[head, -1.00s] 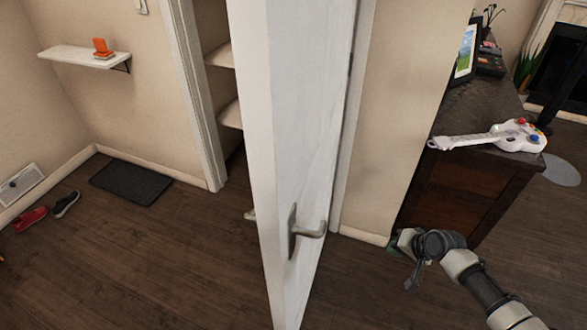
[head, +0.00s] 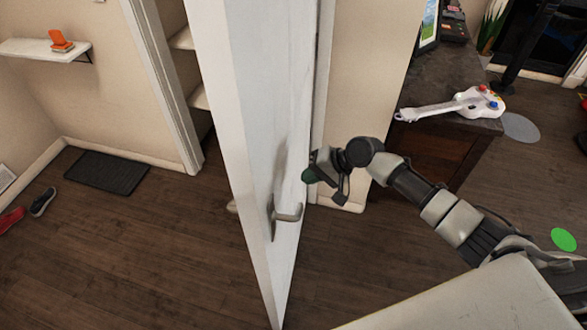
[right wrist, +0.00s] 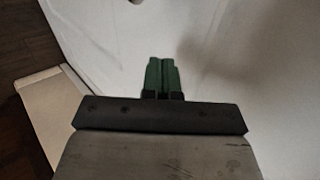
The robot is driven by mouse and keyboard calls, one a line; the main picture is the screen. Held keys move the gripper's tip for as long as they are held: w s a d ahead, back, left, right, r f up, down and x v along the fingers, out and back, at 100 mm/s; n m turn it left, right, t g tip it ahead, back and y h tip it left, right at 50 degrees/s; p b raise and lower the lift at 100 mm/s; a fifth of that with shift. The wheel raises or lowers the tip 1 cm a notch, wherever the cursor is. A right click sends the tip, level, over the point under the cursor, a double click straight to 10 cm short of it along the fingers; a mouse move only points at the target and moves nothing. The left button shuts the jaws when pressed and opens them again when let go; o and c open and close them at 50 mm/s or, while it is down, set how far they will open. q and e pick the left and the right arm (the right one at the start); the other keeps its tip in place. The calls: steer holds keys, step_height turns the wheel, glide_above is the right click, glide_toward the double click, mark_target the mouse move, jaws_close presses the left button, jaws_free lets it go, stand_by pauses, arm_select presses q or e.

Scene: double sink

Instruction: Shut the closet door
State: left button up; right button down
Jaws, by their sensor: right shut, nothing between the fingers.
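The white closet door (head: 262,120) stands wide open, nearly edge-on in the head view, with a metal lever handle (head: 288,215) on its right face. The closet's shelves show through the opening to the left of the door. My right gripper (head: 308,175) is shut and empty, just right of the door's face and a little above the handle. In the right wrist view its green fingertips (right wrist: 160,75) are together in front of the white door surface (right wrist: 225,60). I cannot tell whether they touch it. My left gripper is not in view.
A dark wooden cabinet (head: 415,165) with a white toy guitar (head: 460,104) on it stands at the right. A black mat (head: 105,172) and shoes (head: 42,202) lie on the floor at the left.

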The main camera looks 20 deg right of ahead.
mark_target(284, 178)
steer(key=shift+w+a+r+p, duration=0.1)
steer(key=shift+w+a+p, duration=0.25)
steer(key=shift+a, duration=0.25)
steer(key=shift+w+a+p, duration=0.25)
steer(key=shift+w+a, duration=0.1)
steer(key=shift+a, duration=0.25)
steer(key=shift+w+a+f, duration=0.2)
steer(key=shift+w+a, duration=0.1)
steer(key=shift+a, duration=0.3)
